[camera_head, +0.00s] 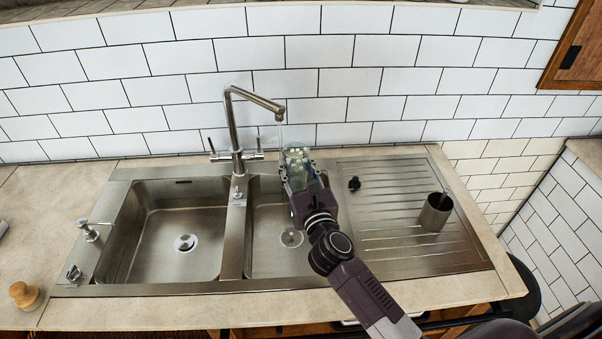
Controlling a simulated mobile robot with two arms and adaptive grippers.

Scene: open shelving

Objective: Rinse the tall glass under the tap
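The tall glass (297,155) is clear with pale spots on it. It stands roughly upright above the smaller right-hand basin, close to the back wall. My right gripper (299,176) is shut around its lower part and hides some of it. The tap (235,130) is a steel mixer whose spout reaches right and ends just above the glass, slightly left of its middle. A thin, faint streak like running water hangs from the spout toward the glass's mouth. My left gripper is not in view.
The larger left basin (150,235) is empty. A metal cup (436,212) with a utensil in it stands on the ribbed drainboard (385,245). A small black plug (354,184) lies beside the right basin. A wooden knob-like object (24,294) sits at the left front.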

